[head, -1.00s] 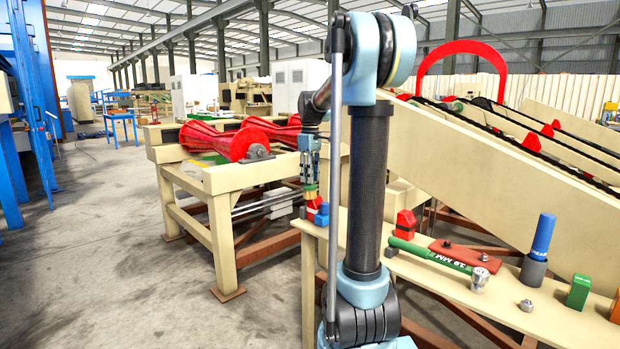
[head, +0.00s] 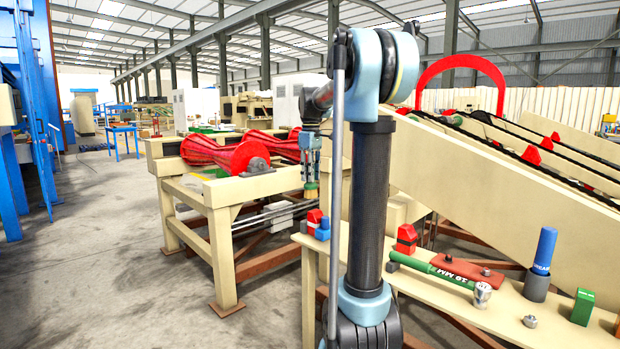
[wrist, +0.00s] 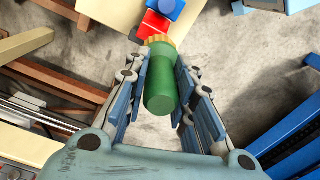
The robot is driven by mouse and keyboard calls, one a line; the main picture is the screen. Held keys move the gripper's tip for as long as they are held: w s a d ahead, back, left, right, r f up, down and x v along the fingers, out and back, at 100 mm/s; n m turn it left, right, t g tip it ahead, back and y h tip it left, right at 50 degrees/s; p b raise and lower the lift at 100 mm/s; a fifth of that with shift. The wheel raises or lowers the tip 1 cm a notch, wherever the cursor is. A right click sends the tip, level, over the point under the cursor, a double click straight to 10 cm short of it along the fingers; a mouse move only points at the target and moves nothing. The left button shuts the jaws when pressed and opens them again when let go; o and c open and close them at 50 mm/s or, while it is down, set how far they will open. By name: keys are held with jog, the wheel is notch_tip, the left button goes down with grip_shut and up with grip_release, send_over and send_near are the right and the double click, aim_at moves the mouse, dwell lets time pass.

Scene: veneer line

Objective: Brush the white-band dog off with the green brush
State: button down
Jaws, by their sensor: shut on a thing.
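My gripper (wrist: 160,75) is shut on the green brush (wrist: 160,88), with its tan bristles pointing away from the wrist. In the head view my gripper (head: 311,178) hangs upright over the left end of the bench, and the tan bristles (head: 311,192) show below it. The white-band dog (head: 313,219), a small red block with a pale band, stands on the bench just below the bristles, beside a blue block. In the wrist view this red dog (wrist: 153,25) is just beyond the bristles; whether they touch is unclear there, but the head view shows a small gap.
The blue block (head: 323,231) is close against the dog. Another red dog with a dark band (head: 405,238) stands farther right.

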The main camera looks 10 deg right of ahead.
jog(key=shift+r, duration=0.15)
jog(key=shift+r, duration=1.35)
